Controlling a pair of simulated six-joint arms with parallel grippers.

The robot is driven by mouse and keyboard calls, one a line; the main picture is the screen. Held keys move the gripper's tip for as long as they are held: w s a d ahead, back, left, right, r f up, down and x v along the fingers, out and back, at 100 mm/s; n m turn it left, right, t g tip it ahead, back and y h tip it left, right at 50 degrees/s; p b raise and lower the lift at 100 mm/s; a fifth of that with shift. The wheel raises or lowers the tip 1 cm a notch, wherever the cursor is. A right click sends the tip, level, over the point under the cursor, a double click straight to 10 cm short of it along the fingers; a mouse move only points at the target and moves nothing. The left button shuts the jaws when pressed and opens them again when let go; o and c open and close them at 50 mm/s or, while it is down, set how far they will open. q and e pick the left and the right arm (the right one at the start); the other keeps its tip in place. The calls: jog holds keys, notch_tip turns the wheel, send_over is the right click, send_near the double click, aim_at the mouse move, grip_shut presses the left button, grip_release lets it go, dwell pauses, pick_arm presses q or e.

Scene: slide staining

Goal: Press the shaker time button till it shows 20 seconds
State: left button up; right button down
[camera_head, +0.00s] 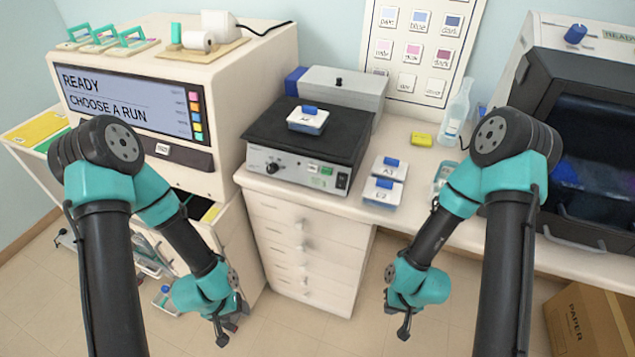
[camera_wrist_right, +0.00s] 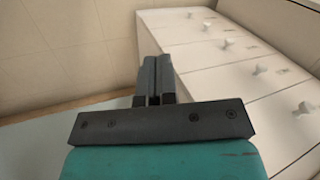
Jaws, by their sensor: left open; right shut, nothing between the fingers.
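The shaker (camera_head: 290,174) stands on the bench in the head view, with a black platform (camera_head: 340,140) on top. Its front panel has a dark knob, a small green display or button and a black switch at the right; any number there is too small to read. A white box with a blue clip (camera_head: 307,121) sits on the platform. My left gripper (camera_head: 228,332) is open and empty, low in front of the drawers. My right gripper (camera_head: 404,331) is shut and empty, low and to the right of the drawers. Its closed fingers show in the right wrist view (camera_wrist_right: 153,80). Both are well apart from the shaker.
A machine with a screen (camera_head: 125,103) is at left, a dark-hooded cabinet (camera_head: 590,140) at right. A cardboard box (camera_head: 590,318) stands on the floor.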

dwell(0.7)
jog(key=m+t+y, duration=0.2)
jog(key=m+t, duration=0.7)
jog(key=t, duration=0.7)
send_near(313, 168)
jog(key=s+a+r, duration=0.2)
jog(key=a+r, duration=0.2)
jog(key=a, duration=0.4)
jog(key=shift+a, duration=0.1)
jog(key=shift+w, duration=0.15)
jog(key=shift+w+d+f, duration=0.55)
jog(key=shift+w, duration=0.7)
jog(key=shift+w+d+f, duration=0.55)
jog(key=shift+w, duration=0.65)
jog(key=shift+w+d+f, duration=0.5)
jog(key=shift+w+f, duration=0.05)
jog(key=shift+w, duration=0.7)
